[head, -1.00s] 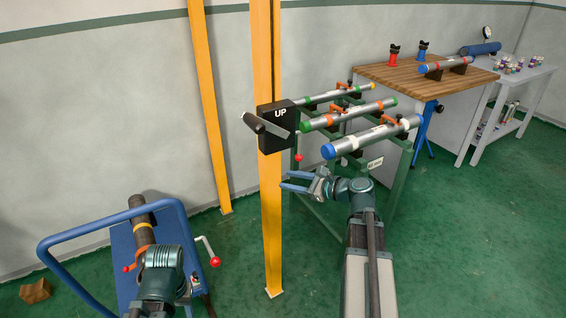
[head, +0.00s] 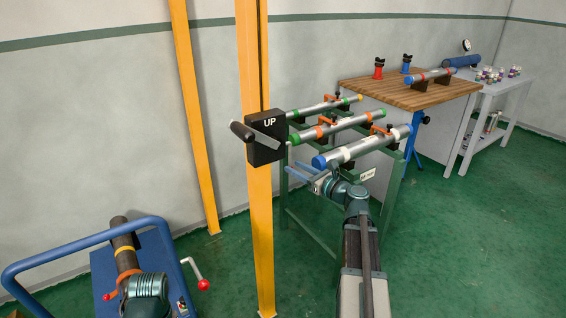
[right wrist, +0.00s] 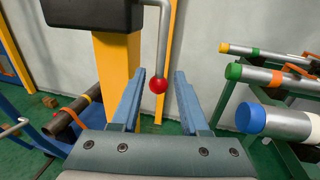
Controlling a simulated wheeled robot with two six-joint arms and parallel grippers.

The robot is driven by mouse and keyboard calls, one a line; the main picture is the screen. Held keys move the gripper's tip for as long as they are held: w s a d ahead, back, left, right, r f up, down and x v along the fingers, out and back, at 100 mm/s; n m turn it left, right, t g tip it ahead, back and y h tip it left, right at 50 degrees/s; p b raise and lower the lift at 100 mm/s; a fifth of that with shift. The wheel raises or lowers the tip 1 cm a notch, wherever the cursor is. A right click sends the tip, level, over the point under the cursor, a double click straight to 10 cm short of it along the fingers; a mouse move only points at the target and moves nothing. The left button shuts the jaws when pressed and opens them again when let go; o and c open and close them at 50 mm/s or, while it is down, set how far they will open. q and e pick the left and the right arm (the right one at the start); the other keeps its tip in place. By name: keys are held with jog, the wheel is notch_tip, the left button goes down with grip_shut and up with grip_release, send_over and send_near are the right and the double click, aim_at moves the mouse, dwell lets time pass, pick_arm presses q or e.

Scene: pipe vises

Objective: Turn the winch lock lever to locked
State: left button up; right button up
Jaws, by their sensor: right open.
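The winch (head: 266,140) is a black box marked UP on a yellow post, with a crank handle (head: 243,131) on its front. The lock lever (right wrist: 163,45) is a bent grey rod hanging from the box, with a red ball (right wrist: 158,86) at its lower end. In the right wrist view the ball appears between the two blue fingers, near their tips; I cannot tell whether they touch it. My right gripper (head: 298,171) is open, below and right of the box. The ball is not clear in the head view. My left arm shows at lower left, its fingers hidden.
A green rack (head: 330,210) with several capped pipes stands close to the right gripper. A blue cart (head: 98,262) with a dark pipe is at lower left. A wooden bench (head: 408,93) stands behind. The right floor is clear.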

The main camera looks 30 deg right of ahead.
aim_at(289, 164)
jog(key=shift+x, duration=3.15)
jog(key=shift+f, duration=0.1)
jog(key=shift+c, duration=0.3)
grip_shut()
jog(key=shift+s+a, duration=0.1)
